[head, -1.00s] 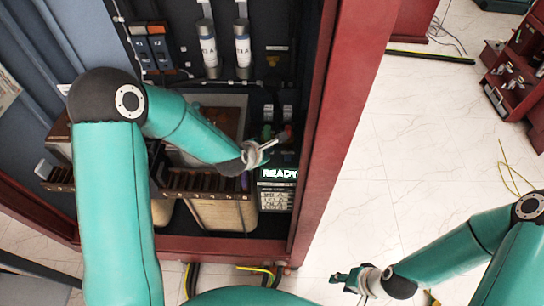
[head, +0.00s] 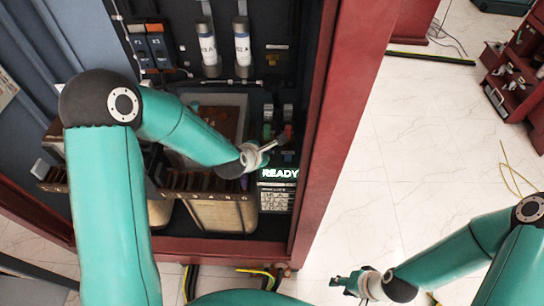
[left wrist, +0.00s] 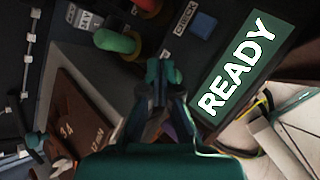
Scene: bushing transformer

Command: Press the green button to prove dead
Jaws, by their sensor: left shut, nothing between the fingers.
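The green button (head: 267,131) is on the dark panel inside the red cabinet, beside a red one (head: 288,131). In the left wrist view the green button (left wrist: 113,41) is a rounded knob at upper left of the fingertips. My left gripper (head: 275,145) is shut and empty, just below the buttons; its fingertips also show in the left wrist view (left wrist: 163,72), apart from the green knob in the picture. A lit READY display (head: 279,174) sits below the gripper. My right gripper (head: 340,280) is outside the cabinet over the floor, its jaws too small to judge.
The cabinet's red frame post (head: 338,110) stands close to the right of the buttons. Brown slotted bars (head: 205,183) and a pale box (head: 220,214) are below and left. White cylinders (head: 242,48) stand above. Pale floor (head: 400,150) lies open at right.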

